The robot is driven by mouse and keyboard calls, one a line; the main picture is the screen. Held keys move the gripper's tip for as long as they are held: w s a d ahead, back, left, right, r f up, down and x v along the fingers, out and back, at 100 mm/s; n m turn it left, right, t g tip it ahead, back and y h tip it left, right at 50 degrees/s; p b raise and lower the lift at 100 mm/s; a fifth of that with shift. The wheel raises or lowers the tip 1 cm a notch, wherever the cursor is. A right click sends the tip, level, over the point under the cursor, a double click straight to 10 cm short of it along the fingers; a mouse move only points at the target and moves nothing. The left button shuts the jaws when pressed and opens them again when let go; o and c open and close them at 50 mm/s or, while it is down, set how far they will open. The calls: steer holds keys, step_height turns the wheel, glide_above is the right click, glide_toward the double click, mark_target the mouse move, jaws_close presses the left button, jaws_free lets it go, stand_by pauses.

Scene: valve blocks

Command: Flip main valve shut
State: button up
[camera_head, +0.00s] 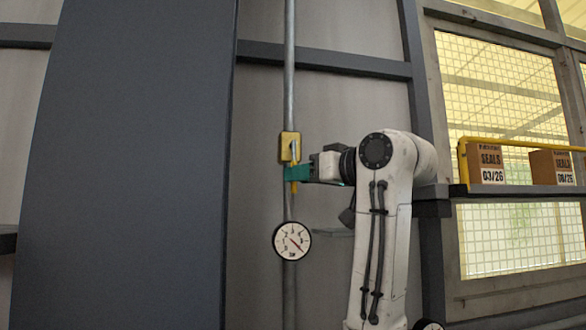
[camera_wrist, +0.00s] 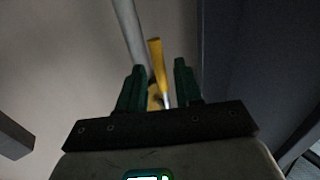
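The main valve (camera_head: 291,141) is a yellow block on a vertical grey pipe (camera_head: 290,60). Its lever hangs down along the pipe, with a yellow end (camera_head: 294,188) showing just below my gripper (camera_head: 297,172). My gripper reaches in from the right, with green fingers at the lever, and hides part of it. In the wrist view the yellow lever handle (camera_wrist: 158,62) stands between the two green fingers of my gripper (camera_wrist: 159,66). The fingers are apart, with visible gaps on both sides of the lever.
A round white gauge (camera_head: 292,241) sits on the pipe below the valve. A wide dark panel (camera_head: 125,160) stands to the left. Cardboard boxes marked SEALS (camera_head: 487,162) rest on a shelf with a yellow rail (camera_head: 520,143) at right, before a mesh window.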

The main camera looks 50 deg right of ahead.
steer(key=shift+w+p, duration=0.35)
steer(key=shift+w, duration=1)
jaws_close()
